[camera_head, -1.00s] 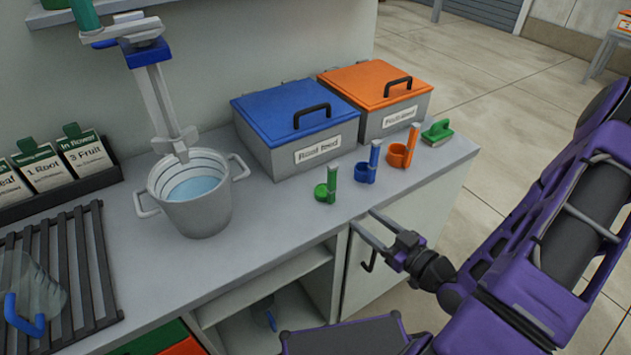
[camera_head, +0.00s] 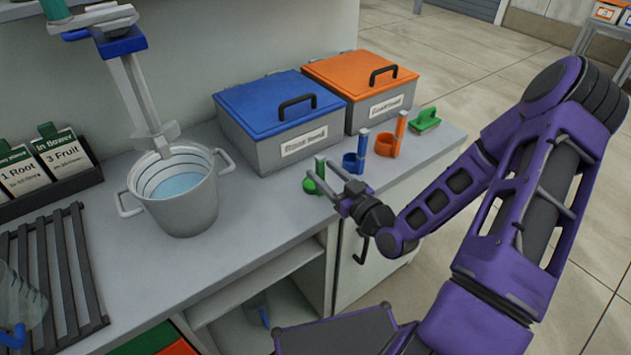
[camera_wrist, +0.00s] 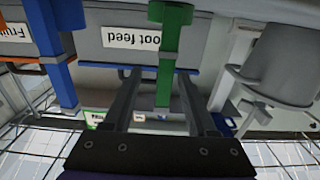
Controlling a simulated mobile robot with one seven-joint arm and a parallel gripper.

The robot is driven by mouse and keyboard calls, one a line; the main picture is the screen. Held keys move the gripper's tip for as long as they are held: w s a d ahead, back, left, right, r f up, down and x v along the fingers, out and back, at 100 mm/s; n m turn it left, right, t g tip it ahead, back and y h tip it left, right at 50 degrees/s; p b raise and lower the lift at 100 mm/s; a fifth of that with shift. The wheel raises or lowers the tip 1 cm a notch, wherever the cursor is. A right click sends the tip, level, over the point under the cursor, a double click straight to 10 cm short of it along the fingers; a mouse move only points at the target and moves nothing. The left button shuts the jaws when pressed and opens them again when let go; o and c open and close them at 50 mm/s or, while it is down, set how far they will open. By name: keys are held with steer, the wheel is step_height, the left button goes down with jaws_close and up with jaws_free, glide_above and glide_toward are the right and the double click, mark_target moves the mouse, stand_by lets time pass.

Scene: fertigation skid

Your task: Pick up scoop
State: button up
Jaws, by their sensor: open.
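Three scoops stand in a row on the counter in front of the bins: a green scoop (camera_head: 312,187), a blue scoop (camera_head: 355,161) and an orange scoop (camera_head: 390,144), each with an upright handle. My gripper (camera_head: 321,172) is open at the green scoop, its fingers reaching in from the counter's front edge. In the wrist view, the green handle (camera_wrist: 168,55) lies between the two fingers of my gripper (camera_wrist: 158,75), with a gap visible on each side. The blue scoop's handle (camera_wrist: 55,60) is off to the left. Part of the green cup is hidden in the head view.
A blue-lidded bin (camera_head: 265,140) and an orange-lidded bin (camera_head: 350,85) stand behind the scoops. A green brush (camera_head: 426,119) lies at the right. A dark rack (camera_head: 55,265) is farther left. Counter between bucket and scoops is clear.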

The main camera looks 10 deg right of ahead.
glide_above(311, 185)
steer(key=shift+r, duration=0.1)
stand_by(0.3)
jaws_close()
stand_by(1.3)
